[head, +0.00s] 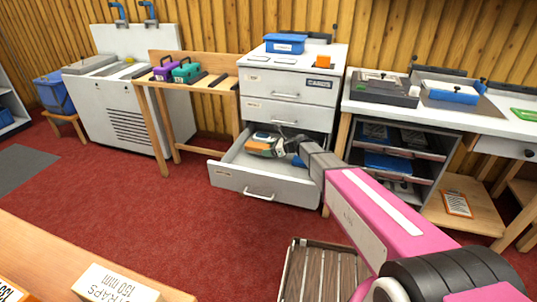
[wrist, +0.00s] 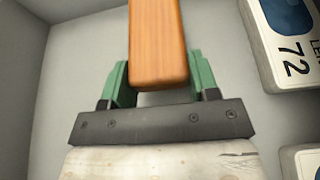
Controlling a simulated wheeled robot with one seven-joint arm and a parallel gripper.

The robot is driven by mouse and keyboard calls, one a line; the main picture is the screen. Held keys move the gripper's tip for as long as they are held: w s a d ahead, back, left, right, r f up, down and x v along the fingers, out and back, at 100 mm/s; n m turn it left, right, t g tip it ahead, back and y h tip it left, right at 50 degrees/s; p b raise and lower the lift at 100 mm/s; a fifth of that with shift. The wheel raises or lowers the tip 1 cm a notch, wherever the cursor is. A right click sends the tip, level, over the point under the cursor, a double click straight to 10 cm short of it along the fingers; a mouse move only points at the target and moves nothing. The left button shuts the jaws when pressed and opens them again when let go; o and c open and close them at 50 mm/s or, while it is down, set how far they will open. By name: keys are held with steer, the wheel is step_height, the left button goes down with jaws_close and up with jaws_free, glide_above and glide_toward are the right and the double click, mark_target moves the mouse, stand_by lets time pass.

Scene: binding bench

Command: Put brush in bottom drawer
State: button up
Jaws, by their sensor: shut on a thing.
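The bottom drawer (head: 232,178) of the white cabinet is pulled open in the head view. My gripper (head: 275,146) is inside the drawer opening there, and my arm hides its right part. The brush is over the pale drawer floor (wrist: 75,50); I cannot tell whether it touches it.
A white pack marked 72 (wrist: 288,45) lies to the right of the brush, with another pale pack (wrist: 303,160) below it. The two upper drawers (head: 287,87) are shut. The drawer's left side looks clear.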

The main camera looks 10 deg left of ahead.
steer(key=shift+f, duration=1.05)
steer(key=shift+f, duration=0.15)
steer(key=o, duration=1)
steer(key=shift+d+r, duration=0.15)
steer(key=shift+r, duration=0.05)
steer(key=v, duration=1.1)
steer(key=shift+d+r, duration=0.15)
steer(key=shift+d, duration=0.15)
